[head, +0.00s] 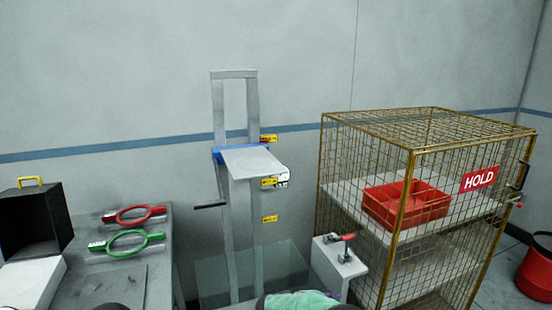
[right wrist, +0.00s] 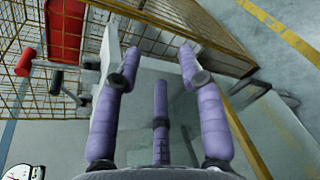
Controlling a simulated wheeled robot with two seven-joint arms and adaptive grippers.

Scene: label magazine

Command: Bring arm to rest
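My right gripper (right wrist: 158,68) shows in the right wrist view with purple padded fingers. My left gripper is not in view.
A wire cage (head: 411,165) with a HOLD sign (head: 479,179) and a red tray (head: 372,206) stands right. A grey lift (head: 221,115) stands mid-view. A table (head: 155,245) at left carries red (head: 155,211) and green (head: 157,236) ring tools. A red bucket (head: 535,275) is far right.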

